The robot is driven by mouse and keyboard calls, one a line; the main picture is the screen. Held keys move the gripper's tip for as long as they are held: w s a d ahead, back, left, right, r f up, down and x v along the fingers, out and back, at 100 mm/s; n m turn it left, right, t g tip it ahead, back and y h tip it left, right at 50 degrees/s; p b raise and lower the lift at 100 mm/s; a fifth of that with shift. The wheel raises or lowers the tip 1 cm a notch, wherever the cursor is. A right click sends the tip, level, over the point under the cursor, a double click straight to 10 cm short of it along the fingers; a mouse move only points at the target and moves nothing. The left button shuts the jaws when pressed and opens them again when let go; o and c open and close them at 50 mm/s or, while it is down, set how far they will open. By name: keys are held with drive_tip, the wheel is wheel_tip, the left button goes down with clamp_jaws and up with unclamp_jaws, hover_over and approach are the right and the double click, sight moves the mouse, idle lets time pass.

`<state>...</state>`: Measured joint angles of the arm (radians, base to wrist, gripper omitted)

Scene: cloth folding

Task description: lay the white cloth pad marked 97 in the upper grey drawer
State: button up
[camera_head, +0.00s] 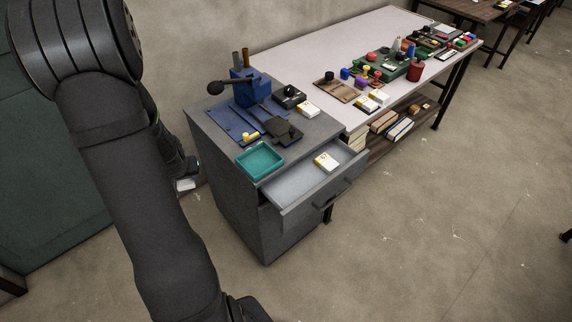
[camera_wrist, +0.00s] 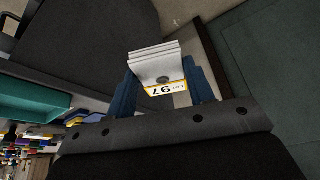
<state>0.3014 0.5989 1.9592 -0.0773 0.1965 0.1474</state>
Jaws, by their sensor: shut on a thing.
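The white cloth pad marked 97 (camera_wrist: 158,62) is a folded stack with a yellow-edged label, seen in the wrist view. My gripper (camera_wrist: 165,85) is shut on it, with a blue finger on each side. In the head view my gripper (camera_head: 188,168) is left of the grey cabinet, partly hidden by my arm, and the white pad (camera_head: 187,184) shows at its end. The upper grey drawer (camera_head: 290,190) is pulled open, to the right of my gripper. Another white pad with a yellow edge (camera_head: 327,162) lies inside it, toward the right end.
The grey cabinet (camera_head: 230,200) carries a teal tray (camera_head: 260,161), a blue press (camera_head: 250,90) and a dark block (camera_head: 288,97). A long table (camera_head: 335,50) with stamps and pads stands behind. The drawer's left part is bare.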

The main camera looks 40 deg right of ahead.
drive_tip(key=s+d+r+m+g+h, duration=0.1)
drive_tip(key=s+d+r+m, duration=0.35)
drive_tip(key=s+d, duration=0.65)
drive_tip(key=s+d+r+m+g+h, duration=0.15)
drive_tip(key=s+d+r+m, duration=0.3)
drive_tip(key=s+d, duration=0.65)
approach(295, 187)
drive_tip(key=a+f, duration=0.1)
drive_tip(key=s+a+f, duration=0.1)
drive_tip(key=shift+f, duration=0.25)
drive_tip(key=shift+w+d, duration=0.15)
drive_tip(key=shift+d, duration=0.05)
drive_tip(key=shift+w+d+f, duration=0.1)
drive_tip(key=shift+w+d, duration=0.25)
drive_tip(key=shift+d, duration=0.5)
drive_tip(key=shift+w+d, duration=0.35)
drive_tip(key=shift+d, duration=0.5)
drive_tip(key=shift+f, duration=0.55)
drive_tip(key=shift+f, duration=0.6)
